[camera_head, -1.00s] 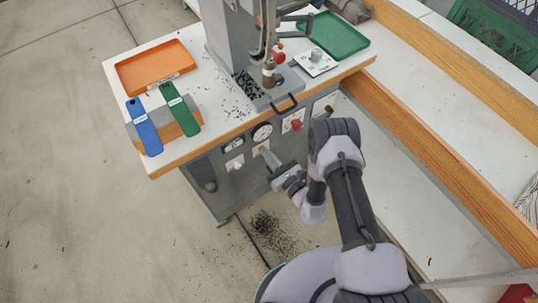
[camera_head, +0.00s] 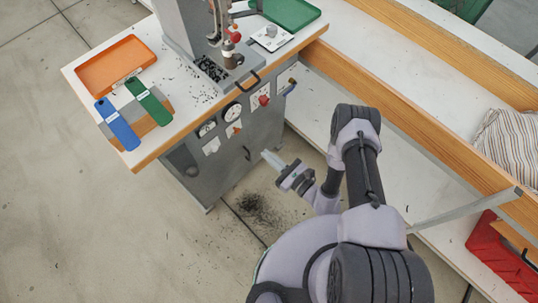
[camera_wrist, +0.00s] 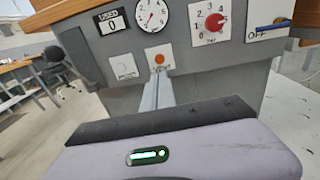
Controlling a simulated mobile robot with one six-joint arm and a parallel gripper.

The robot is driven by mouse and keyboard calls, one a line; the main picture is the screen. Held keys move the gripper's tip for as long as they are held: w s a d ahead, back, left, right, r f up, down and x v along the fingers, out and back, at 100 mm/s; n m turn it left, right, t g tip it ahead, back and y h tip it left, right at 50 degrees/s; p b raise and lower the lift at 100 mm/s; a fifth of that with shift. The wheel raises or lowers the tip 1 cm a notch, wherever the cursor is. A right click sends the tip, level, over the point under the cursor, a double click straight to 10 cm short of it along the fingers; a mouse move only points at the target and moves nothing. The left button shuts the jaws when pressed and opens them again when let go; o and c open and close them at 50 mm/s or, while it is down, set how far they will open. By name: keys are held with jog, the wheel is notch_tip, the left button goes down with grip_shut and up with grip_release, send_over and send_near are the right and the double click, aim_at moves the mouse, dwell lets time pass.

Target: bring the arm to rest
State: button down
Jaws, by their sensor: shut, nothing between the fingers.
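My gripper (camera_head: 269,157) is shut and empty, and my arm is bent out in front of the eyelet press (camera_head: 235,140). In the head view its fingertips point toward the grey front of the press, low and right of the control panel, with a gap that I cannot measure. In the wrist view my closed fingers (camera_wrist: 157,95) point at the panel, just below an orange round button (camera_wrist: 159,58). The panel carries a dial gauge (camera_wrist: 152,14), a red knob (camera_wrist: 214,22), a counter reading 0 (camera_wrist: 112,21) and a blue lever (camera_wrist: 272,27) by the word OFF.
The white press table (camera_head: 170,105) holds an orange tray (camera_head: 115,62), a green tray (camera_head: 290,12) and blue (camera_head: 117,125) and green (camera_head: 148,100) strips. A wood-edged bench (camera_head: 405,115) runs along the right. Dark bits (camera_head: 258,210) litter the floor. Floor at left is clear.

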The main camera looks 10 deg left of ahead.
jog(key=a+r+n+g+y, duration=0.2)
jog(key=r+n+g, duration=0.4)
jog(key=r, duration=0.7)
jog(key=a+r+n+g+y, duration=0.1)
jog(key=a+r+n+g, duration=0.35)
jog(key=r, duration=0.85)
jog(key=s+d+r+n+g+h, duration=0.45)
jog(key=s+r+n, duration=0.25)
jog(key=r, duration=0.2)
jog(key=s+d+r+n+t+h, duration=0.2)
jog(key=s+d+r+t+h, duration=0.1)
jog(key=d, duration=0.5)
jog(key=s+d+r+n+t+h, duration=0.1)
jog(key=s+d+r+t+h, duration=0.3)
jog(key=d+r+t+h, duration=0.2)
jog(key=shift+s+d+r+n+t+h, duration=0.35)
jog(key=shift+d+h, duration=0.4)
jog(key=shift+d, duration=0.4)
jog(key=shift+a, duration=0.1)
